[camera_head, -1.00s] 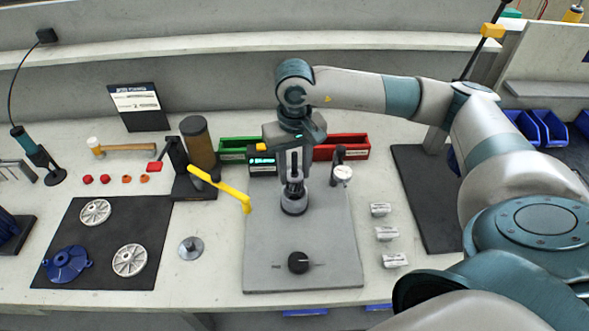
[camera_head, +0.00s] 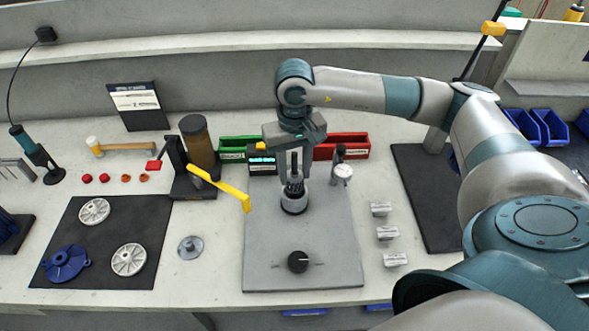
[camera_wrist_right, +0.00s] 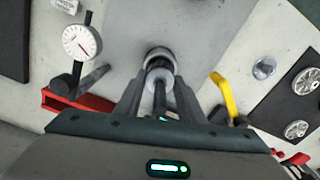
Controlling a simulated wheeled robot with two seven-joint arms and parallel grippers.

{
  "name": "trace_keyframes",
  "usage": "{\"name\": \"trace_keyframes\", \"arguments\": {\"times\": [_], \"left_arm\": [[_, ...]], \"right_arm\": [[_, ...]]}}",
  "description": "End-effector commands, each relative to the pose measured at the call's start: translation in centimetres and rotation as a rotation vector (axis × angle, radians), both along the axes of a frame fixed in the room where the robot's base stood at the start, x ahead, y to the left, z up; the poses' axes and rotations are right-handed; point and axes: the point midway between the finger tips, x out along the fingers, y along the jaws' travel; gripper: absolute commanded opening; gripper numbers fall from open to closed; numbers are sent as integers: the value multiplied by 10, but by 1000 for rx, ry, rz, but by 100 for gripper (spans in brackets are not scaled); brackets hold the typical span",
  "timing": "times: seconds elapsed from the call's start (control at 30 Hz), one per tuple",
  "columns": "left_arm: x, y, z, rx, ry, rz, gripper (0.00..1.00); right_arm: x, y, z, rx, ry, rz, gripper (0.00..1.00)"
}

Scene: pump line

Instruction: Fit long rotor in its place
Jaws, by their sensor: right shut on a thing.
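My right gripper (camera_head: 295,178) points straight down over the grey fixture plate (camera_head: 270,265). It is shut on the long rotor (camera_head: 294,188), a dark slim shaft held upright between the fingers. Below it, the round metal socket (camera_head: 294,205) stands on the plate. The rotor's lower end is at the socket's mouth; I cannot tell how deep it sits. In the right wrist view the fingers (camera_wrist_right: 158,100) flank the rotor, with the socket (camera_wrist_right: 159,56) right beyond it. My left gripper is not in view.
A dial gauge (camera_head: 343,172) stands right of the gripper, and a yellow lever (camera_head: 225,190) reaches close on the left. A black knob (camera_head: 298,262) sits at the plate's front. Red (camera_head: 345,145) and green (camera_head: 232,143) bins stand behind. Several small labelled metal blocks (camera_head: 387,233) lie to the right.

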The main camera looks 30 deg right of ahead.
Motion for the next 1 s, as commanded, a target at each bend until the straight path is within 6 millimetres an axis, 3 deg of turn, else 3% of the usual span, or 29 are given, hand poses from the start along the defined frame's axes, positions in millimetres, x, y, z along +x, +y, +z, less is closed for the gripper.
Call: {"name": "trace_keyframes", "arguments": {"times": [1.0], "left_arm": [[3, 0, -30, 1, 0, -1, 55]], "right_arm": [[0, -1, -26, -1, -2, -1, 0]]}}
